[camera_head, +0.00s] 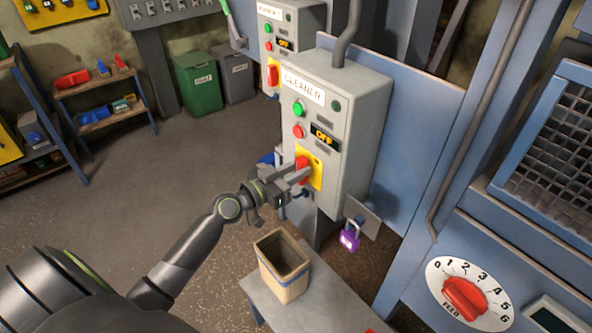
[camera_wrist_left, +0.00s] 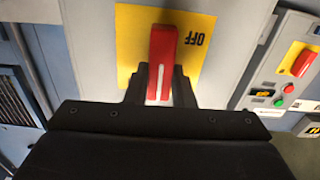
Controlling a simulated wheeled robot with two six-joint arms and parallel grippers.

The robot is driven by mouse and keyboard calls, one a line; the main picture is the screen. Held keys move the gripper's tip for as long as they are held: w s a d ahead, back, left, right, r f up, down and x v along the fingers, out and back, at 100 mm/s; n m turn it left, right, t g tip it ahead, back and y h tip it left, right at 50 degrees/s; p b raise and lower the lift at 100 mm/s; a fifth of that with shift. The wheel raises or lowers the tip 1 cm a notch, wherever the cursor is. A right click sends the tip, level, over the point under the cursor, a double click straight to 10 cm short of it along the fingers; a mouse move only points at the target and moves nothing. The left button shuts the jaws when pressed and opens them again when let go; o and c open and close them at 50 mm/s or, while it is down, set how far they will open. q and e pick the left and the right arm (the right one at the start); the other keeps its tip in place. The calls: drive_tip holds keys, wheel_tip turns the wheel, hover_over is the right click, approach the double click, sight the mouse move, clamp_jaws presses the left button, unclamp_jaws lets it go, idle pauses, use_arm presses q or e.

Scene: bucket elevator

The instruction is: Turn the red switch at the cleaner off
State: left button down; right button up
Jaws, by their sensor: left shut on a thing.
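The grey cleaner box (camera_head: 335,130) stands mid-picture in the head view, labelled CLEANER, with a small display (camera_head: 324,137) reading OFF. Below it is a yellow plate (camera_head: 316,180) carrying the red switch (camera_head: 302,163), partly hidden by my gripper. My left gripper (camera_head: 297,174) reaches it from the left and is shut on the switch handle. In the left wrist view the red handle (camera_wrist_left: 161,62), with a white stripe, stands between the fingers (camera_wrist_left: 160,85). The word OFF shows upside down on the yellow plate (camera_wrist_left: 200,45), beside the handle. My right gripper is out of view.
A second control box (camera_head: 285,30) with a red switch stands behind. A purple padlock (camera_head: 349,237) hangs below the cleaner box. An open tan bin (camera_head: 283,268) stands on a grey table (camera_head: 325,300) below my left gripper. A feed dial (camera_head: 465,293) is at the right.

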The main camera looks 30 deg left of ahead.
use_arm(q)
drive_tip(key=shift+n, duration=0.3)
drive_tip(key=n, duration=0.2)
drive_tip(key=n+b, duration=0.1)
drive_tip(key=shift+w+a+f+n, duration=0.1)
drive_tip(key=shift+a+n, duration=0.05)
drive_tip(key=shift+n, duration=0.25)
drive_tip(key=shift+w+a+f+n+p, duration=0.1)
drive_tip(key=shift+f+n+p, duration=0.05)
drive_tip(key=shift+n, duration=2)
drive_tip(key=shift+s+a+f+n+p, duration=0.1)
drive_tip(key=shift+a+f+n, duration=0.05)
drive_tip(key=shift+n, duration=2.05)
drive_tip(key=shift+w+a+f+n+p, duration=0.1)
drive_tip(key=shift+f+n+p, duration=0.05)
drive_tip(key=shift+n, duration=2.3)
drive_tip(key=c, duration=1.2)
unclamp_jaws()
drive_tip(key=shift+c, duration=0.2)
